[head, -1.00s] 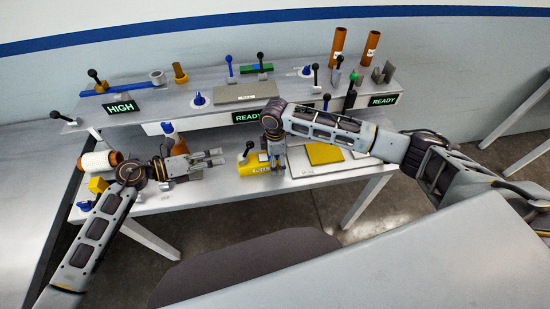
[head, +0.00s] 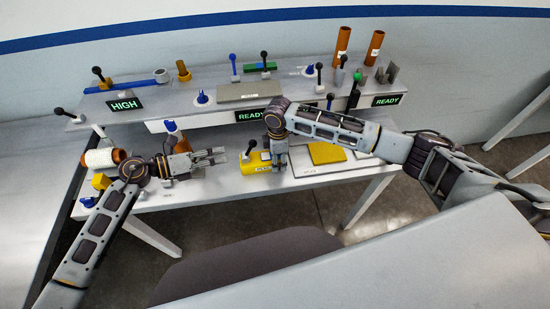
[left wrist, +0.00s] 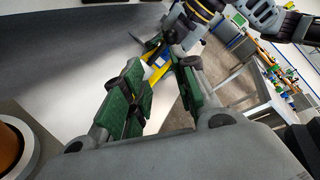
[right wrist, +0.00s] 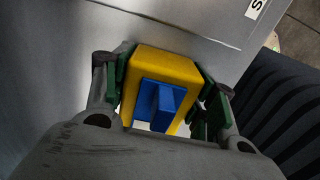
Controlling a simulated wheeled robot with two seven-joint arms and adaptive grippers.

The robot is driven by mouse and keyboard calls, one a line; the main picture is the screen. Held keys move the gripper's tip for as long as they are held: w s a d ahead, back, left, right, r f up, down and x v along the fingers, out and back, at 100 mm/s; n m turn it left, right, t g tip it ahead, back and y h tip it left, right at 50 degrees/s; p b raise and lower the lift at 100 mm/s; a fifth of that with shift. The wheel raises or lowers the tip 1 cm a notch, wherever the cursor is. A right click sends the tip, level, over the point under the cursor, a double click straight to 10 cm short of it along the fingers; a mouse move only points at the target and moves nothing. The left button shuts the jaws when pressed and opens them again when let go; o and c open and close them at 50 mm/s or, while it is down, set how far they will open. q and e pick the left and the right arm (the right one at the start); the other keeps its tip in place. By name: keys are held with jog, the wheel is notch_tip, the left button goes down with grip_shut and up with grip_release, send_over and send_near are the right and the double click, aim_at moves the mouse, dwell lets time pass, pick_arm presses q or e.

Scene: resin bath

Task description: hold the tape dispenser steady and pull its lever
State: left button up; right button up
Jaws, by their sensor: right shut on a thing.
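The yellow tape dispenser (head: 254,164) stands on the lower bench, with a dark-knobbed lever (head: 250,147) leaning up at its left side. My right gripper (head: 279,162) comes down at its right end; in the right wrist view my right gripper (right wrist: 162,92) is shut on the yellow body (right wrist: 180,62) around a blue part (right wrist: 159,100). My left gripper (head: 225,156) is open and empty, a short gap left of the dispenser. In the left wrist view the dispenser (left wrist: 157,68) shows beyond the open fingers, partly hidden by them and by my right gripper.
A yellow pad (head: 326,153) lies on a white board right of the dispenser. A white spool (head: 99,158) with an orange core lies at the bench's left end. A raised shelf behind carries green READY and HIGH signs (head: 124,104), levers and orange tubes (head: 375,45).

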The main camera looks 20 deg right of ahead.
pick_arm(q)
jog(key=shift+s+d+r, duration=0.1)
jog(key=shift+d, duration=0.15)
jog(key=c, duration=0.5)
jog(key=d+r+t+h, duration=0.1)
jog(key=s+d+r+n+t+h, duration=0.1)
jog(key=d, duration=0.1)
jog(key=shift+s+d+r, duration=0.15)
jog(key=shift+d+r, duration=0.05)
jog(key=s+d+f+n+t+y, duration=0.3)
jog(key=s+n+t+y, duration=0.4)
jog(key=n, duration=0.4)
jog(key=shift+s+d+f+t, duration=0.2)
jog(key=shift+s+f+t, duration=0.2)
jog(key=shift+f, duration=0.25)
jog(key=shift+w, duration=0.1)
